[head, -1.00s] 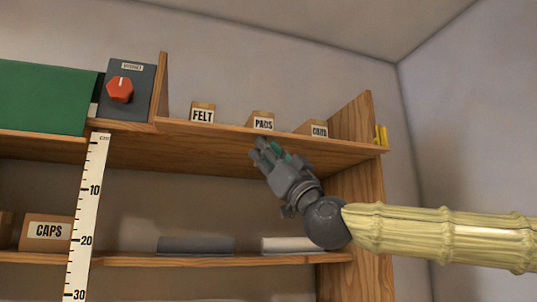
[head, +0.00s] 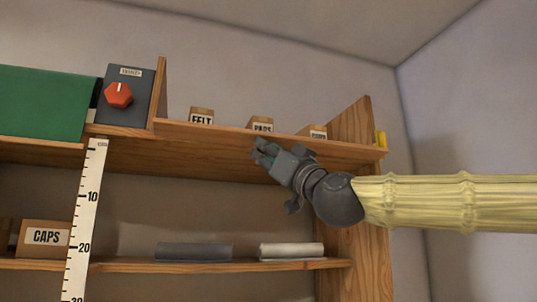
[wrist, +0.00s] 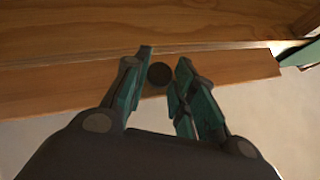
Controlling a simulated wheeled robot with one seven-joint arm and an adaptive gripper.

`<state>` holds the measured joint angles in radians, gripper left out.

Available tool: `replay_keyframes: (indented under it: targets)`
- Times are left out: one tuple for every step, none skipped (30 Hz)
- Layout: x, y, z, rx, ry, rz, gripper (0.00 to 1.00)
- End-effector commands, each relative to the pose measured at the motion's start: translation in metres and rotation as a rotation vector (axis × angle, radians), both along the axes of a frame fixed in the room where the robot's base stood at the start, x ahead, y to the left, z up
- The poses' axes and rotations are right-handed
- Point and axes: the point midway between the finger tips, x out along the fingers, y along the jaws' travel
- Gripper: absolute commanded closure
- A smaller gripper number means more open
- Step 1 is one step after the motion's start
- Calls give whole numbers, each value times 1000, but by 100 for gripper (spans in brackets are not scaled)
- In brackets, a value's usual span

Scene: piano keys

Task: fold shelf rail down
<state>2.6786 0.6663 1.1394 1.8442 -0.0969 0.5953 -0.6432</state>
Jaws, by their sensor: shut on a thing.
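The shelf rail (head: 215,132) is a long wooden strip along the front edge of the upper shelf. It covers the lower part of the small boxes behind it. In the wrist view the rail (wrist: 235,68) runs across the picture and bears a dark round knob (wrist: 160,74). My gripper (head: 258,150) is just under the rail's front, near its middle. The knob is hidden in the head view.
Boxes marked FELT (head: 201,116) and PADS (head: 262,124), and a third box (head: 318,132), stand behind the rail. A grey dial box (head: 125,95) and a ruler (head: 84,215) are left. Below, a lower shelf (head: 200,267) holds rolls. A side panel (head: 355,215) stands right.

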Motion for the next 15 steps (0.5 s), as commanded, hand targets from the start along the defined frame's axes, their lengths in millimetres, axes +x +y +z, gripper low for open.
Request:
replay_keyframes:
  targets:
    - [0, -1, 1, 2, -1, -2, 98]
    - [0, -1, 1, 2, -1, -2, 98]
    - [0, -1, 1, 2, -1, -2, 98]
    - [0, -1, 1, 3, -1, -2, 98]
    - [0, -1, 1, 3, -1, -2, 98]
    - [0, -1, 1, 3, -1, -2, 98]
    - [0, -1, 1, 3, -1, -2, 98]
    - [0, -1, 1, 3, -1, -2, 72]
    - [0, -1, 1, 3, -1, -2, 65]
    - [0, -1, 1, 3, -1, -2, 59]
    - [0, -1, 1, 3, -1, -2, 54]
    - [0, -1, 1, 3, -1, -1, 54]
    - [0, -1, 1, 2, -1, 0, 54]
    - [0, -1, 1, 2, -1, 0, 54]
    - [0, -1, 1, 2, -1, 0, 54]
